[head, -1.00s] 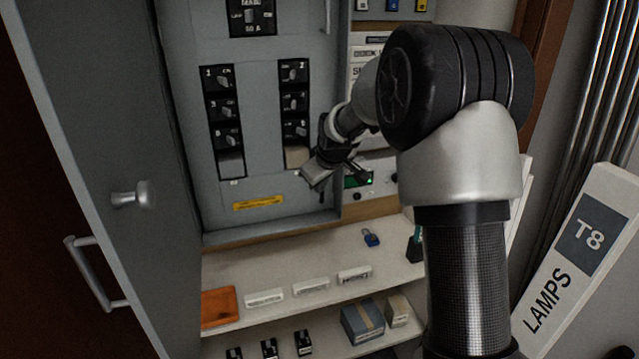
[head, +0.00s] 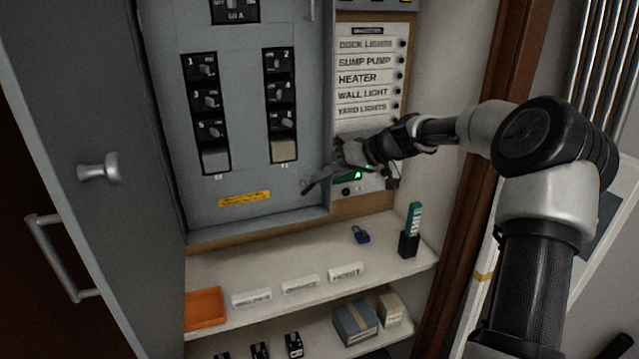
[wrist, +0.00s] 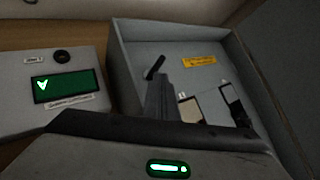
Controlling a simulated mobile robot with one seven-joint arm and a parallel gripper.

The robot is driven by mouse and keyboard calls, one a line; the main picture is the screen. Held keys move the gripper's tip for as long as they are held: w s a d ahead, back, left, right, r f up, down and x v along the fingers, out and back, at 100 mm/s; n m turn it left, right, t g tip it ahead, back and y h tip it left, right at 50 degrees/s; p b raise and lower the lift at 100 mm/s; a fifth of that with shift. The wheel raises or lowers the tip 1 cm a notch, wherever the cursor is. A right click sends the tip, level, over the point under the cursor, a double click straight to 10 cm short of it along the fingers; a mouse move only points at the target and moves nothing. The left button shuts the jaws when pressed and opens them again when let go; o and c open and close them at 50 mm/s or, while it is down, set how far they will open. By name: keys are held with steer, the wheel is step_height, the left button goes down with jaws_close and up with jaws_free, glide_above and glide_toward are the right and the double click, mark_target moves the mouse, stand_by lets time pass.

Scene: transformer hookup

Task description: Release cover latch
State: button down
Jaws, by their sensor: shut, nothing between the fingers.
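The grey panel cover (head: 240,120) fills the open cabinet, with breakers in two columns and a yellow label (head: 245,199). The cover latch is a small black lever, seen tilted in the wrist view (wrist: 154,68) near the cover's edge. My gripper (head: 316,182) is shut and empty at the cover's lower right edge in the head view. In the wrist view my closed fingers (wrist: 160,92) point at the cover, with their tips just beside the latch. I cannot tell whether they touch it. In the head view the gripper largely hides the latch.
A green-lit display (head: 350,176) sits right of the cover, below a list of circuit labels (head: 365,76). The open cabinet door (head: 75,140) stands at left. The shelf below holds an orange tray (head: 204,308), white tags, a blue padlock (head: 360,235) and a black holder (head: 409,244).

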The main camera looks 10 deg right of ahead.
steer(key=shift+d+f+m+y+b, duration=0.45)
steer(key=shift+y+b, duration=0.25)
steer(key=shift+y, duration=0.3)
steer(key=shift+w, duration=0.1)
steer(key=shift+a+f+b, duration=0.3)
steer(key=shift+a+b, duration=0.45)
steer(key=shift+b, duration=0.05)
steer(key=shift+r, duration=0.1)
